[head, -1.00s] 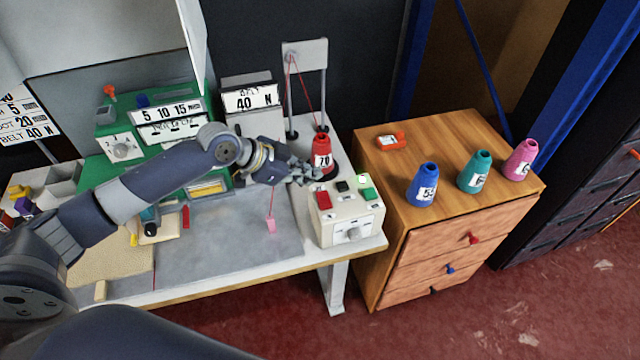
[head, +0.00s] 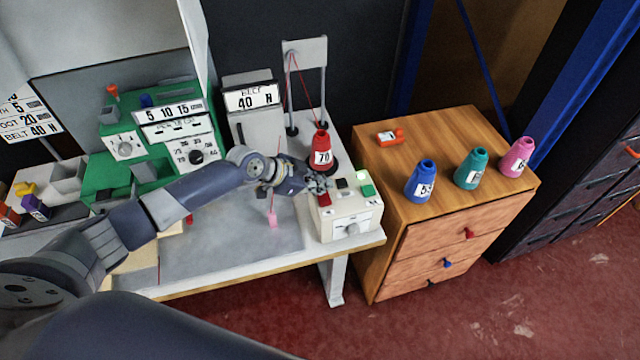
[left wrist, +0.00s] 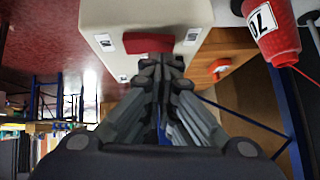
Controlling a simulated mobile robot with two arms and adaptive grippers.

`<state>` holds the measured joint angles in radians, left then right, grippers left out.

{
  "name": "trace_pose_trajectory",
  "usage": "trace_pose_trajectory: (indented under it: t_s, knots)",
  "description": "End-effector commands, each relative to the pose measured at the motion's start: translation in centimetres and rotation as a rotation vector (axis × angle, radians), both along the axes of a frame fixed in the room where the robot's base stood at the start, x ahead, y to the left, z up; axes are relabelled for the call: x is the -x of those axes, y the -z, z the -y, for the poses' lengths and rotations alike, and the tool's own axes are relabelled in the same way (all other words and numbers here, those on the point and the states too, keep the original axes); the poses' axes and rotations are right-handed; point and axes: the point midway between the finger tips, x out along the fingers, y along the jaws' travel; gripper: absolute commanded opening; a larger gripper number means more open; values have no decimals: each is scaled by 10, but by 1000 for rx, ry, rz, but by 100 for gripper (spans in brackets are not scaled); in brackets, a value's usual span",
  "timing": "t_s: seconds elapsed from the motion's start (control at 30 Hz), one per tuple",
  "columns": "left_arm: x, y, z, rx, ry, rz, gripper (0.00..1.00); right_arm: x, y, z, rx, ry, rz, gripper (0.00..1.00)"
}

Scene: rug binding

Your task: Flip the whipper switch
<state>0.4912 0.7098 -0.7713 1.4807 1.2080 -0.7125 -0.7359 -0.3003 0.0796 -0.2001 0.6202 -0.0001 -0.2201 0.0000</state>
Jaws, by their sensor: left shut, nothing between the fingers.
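A cream control box (head: 343,222) stands at the right end of the table, with a dial on its front. Its top carries a red switch (head: 324,200), a black switch (head: 342,184) and a green button (head: 367,190). I cannot read which one is marked for the whipper. My left gripper (head: 321,184) is shut and empty over the box's left part, by the red switch. In the left wrist view the closed fingertips (left wrist: 160,64) are right at the red switch (left wrist: 148,42) and cover part of it; I cannot tell whether they touch. My right gripper is not in view.
A red cone (head: 321,150) marked 70 stands on the table just behind the box, with thread running up to a stand (head: 305,55). A green machine (head: 145,165) is at the left. A wooden cabinet (head: 440,140) with blue, teal and pink cones stands to the right.

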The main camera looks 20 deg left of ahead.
Motion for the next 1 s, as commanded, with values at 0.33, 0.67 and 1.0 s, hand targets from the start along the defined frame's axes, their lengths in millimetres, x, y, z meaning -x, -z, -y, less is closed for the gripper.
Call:
trace_pose_trajectory:
  t_s: [0.33,0.67,1.0]
  knots:
    - [-6,14,-4,51,-4,-76,0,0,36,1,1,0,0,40]
    - [-2,8,-2,49,-1,-81,0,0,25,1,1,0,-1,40]
    - [11,7,6,48,0,-84,0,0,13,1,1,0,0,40]
